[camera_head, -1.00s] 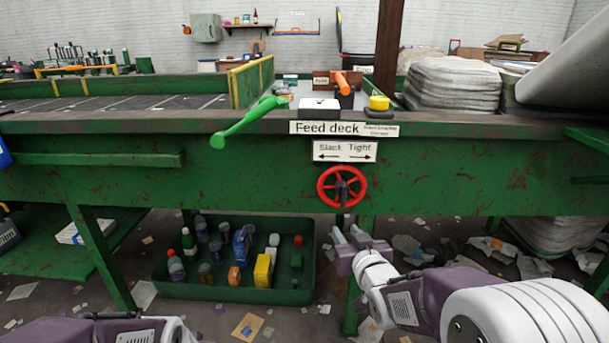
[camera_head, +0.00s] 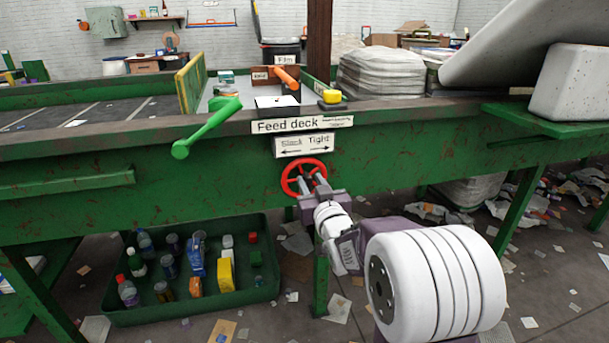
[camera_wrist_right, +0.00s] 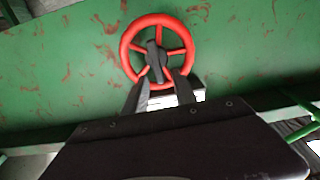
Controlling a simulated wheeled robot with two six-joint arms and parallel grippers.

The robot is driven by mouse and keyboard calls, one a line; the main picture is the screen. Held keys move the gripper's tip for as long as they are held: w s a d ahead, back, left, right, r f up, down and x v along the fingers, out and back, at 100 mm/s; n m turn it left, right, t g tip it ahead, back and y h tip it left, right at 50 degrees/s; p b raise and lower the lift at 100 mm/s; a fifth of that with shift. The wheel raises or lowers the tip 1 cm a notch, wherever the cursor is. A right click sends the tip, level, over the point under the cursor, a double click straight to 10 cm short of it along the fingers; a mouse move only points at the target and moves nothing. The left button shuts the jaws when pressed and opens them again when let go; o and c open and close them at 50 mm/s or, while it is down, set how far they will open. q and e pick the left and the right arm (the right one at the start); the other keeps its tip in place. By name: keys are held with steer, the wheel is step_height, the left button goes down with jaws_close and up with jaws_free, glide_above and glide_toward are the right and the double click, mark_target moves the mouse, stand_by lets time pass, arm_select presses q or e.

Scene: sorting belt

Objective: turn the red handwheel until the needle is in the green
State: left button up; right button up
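The red handwheel (camera_head: 303,162) is on the front of the green belt frame, under the "Slack Tight" sign (camera_head: 304,145). My right gripper (camera_head: 311,181) is in front of its lower part. In the right wrist view the red rim, spokes and dark hub of the handwheel (camera_wrist_right: 160,19) show. There the two fingers of my right gripper (camera_wrist_right: 163,80) are apart and point at the wheel's lower half, below the hub. Whether they touch it I cannot tell. No needle or green zone can be made out. My left gripper is out of view.
A green lever (camera_head: 207,128) juts forward from the deck edge, left of the signs. A green crate (camera_head: 200,306) of bottles and boxes stands on the floor beneath. A table leg (camera_head: 320,285) stands below the wheel. Litter covers the floor.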

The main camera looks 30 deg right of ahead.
mark_target(306, 174)
steer(key=b+x, duration=0.1)
steer(key=x, duration=0.4)
steer(key=shift+w, duration=0.45)
jaws_close()
steer(key=shift+f, duration=0.1)
steer(key=shift+f, duration=0.1)
